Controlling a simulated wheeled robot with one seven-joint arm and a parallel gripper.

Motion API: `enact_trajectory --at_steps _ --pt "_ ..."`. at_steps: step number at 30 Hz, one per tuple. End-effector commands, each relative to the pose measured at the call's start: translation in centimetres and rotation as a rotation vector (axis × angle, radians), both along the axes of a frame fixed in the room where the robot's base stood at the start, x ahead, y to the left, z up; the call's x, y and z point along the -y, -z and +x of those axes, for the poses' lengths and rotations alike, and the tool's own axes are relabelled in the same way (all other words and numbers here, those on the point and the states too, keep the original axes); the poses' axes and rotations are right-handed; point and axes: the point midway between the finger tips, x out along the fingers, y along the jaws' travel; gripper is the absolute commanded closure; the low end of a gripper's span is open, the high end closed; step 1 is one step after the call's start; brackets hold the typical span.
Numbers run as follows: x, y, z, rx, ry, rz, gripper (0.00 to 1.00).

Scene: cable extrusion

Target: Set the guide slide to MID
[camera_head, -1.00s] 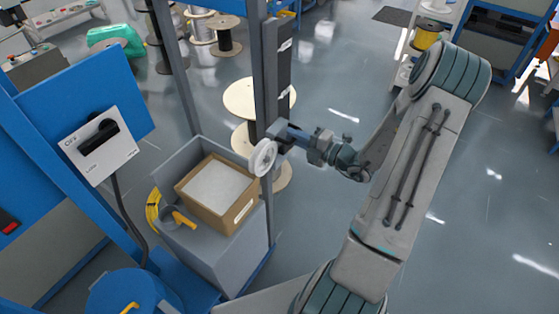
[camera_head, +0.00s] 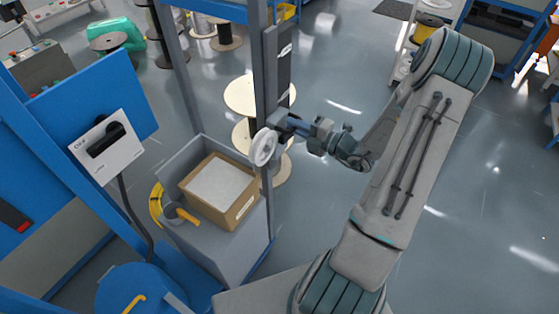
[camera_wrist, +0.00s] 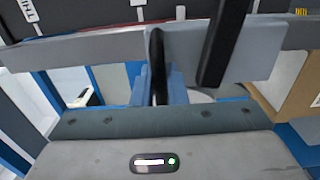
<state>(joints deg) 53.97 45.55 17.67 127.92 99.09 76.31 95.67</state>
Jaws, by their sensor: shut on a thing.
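The guide slide carries a white ring-shaped guide wheel (camera_head: 265,147) and sits on a blue-grey upright post (camera_head: 263,60) in the head view. My gripper (camera_head: 284,123) reaches it from the right, level with the slide just above the wheel, and is shut on it. The contact is small and partly hidden. A dark scale strip (camera_head: 285,68) with small white labels runs beside the post above the gripper. Its lettering is too small to read. In the wrist view, grey bars and dark parts close to the camera block much of the slide; a dark plate with white labels shows at the top.
A switch box (camera_head: 105,147) is on the blue machine at left. Wooden spools (camera_head: 250,97) stand behind the post. The floor at right is clear.

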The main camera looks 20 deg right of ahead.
Motion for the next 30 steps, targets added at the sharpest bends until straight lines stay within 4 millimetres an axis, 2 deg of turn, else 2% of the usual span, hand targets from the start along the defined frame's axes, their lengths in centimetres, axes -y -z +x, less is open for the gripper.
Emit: enact_trajectory --at_steps 1,29,30 --pt "0.1 -0.7 0.1 0.006 0.002 0.001 1.0" --pt "0.1 -5.2 0.1 0.006 0.003 -0.001 1.0" --pt "0.1 -5.2 0.1 0.006 0.003 -0.001 0.85"
